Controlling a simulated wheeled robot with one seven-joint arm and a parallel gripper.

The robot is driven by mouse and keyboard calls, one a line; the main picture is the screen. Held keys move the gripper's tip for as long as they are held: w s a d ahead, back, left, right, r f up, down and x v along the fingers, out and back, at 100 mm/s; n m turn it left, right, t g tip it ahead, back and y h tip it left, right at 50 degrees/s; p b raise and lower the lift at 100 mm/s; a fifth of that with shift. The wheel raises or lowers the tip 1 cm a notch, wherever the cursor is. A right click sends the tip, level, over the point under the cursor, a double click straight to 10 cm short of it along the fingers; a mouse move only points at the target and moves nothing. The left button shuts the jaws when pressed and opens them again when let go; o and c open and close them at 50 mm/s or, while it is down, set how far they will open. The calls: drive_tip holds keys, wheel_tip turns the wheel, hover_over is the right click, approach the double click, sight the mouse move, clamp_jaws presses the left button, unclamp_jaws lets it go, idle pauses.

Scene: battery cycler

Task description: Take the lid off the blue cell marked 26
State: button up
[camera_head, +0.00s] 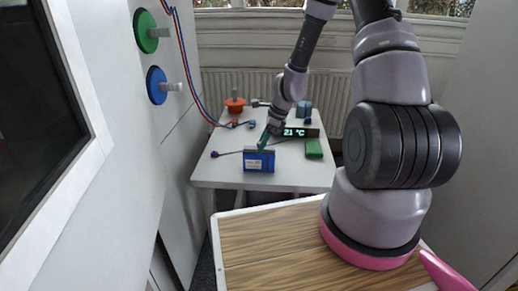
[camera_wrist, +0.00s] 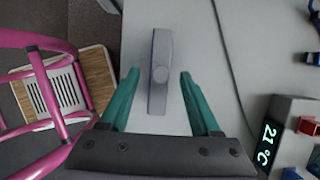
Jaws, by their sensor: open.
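The blue cell (camera_head: 259,161) stands upright near the front edge of the white table, with a pale label on its front; I cannot read its number. My gripper (camera_wrist: 159,76) is open, with one green finger on each side of the lid and gaps on both sides. In the head view, my gripper (camera_head: 263,141) is at the cell's top. I cannot tell its exact height over the lid.
A display (camera_head: 300,132) reading 21 °C stands behind the cell, with a green block (camera_head: 314,148) to the right. A red-orange object (camera_head: 235,104), a blue block (camera_head: 304,109) and cables lie farther back. Green (camera_head: 146,31) and blue (camera_head: 157,85) wall knobs are at left.

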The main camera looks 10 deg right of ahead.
clamp_jaws()
idle(0.3)
